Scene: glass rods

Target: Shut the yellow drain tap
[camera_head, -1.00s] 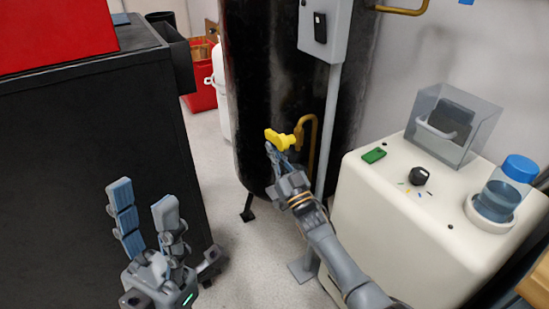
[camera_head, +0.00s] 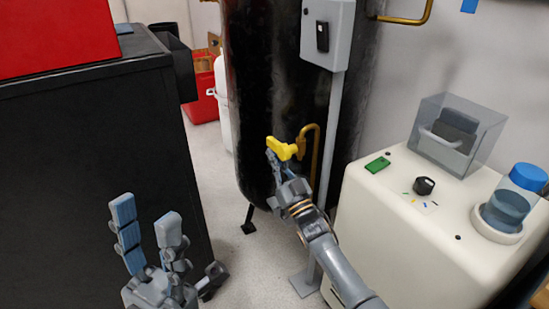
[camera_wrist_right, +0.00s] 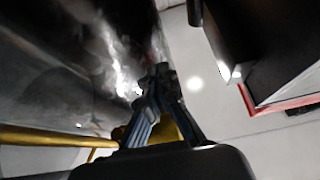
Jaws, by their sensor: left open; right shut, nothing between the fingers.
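The yellow drain tap (camera_head: 284,149) is on the front of the dark tank, at the end of a thin yellow pipe (camera_head: 314,146). My right gripper (camera_head: 273,158) is shut and empty, with its fingertips close by the left underside of the tap; I cannot tell if they touch it. In the right wrist view my right gripper's fingers (camera_wrist_right: 158,85) are closed together, and part of the yellow tap (camera_wrist_right: 163,130) shows behind them. My left gripper (camera_head: 146,215) is open and empty at the lower left, in front of the black cabinet.
The dark tank (camera_head: 275,75) stands on legs, with a grey box (camera_head: 328,35) on a post beside it. A cream machine (camera_head: 385,215) with a knob (camera_head: 424,186) and blue-capped bottle (camera_head: 512,200) stands right. A black cabinet (camera_head: 90,150) stands left. Floor shows between.

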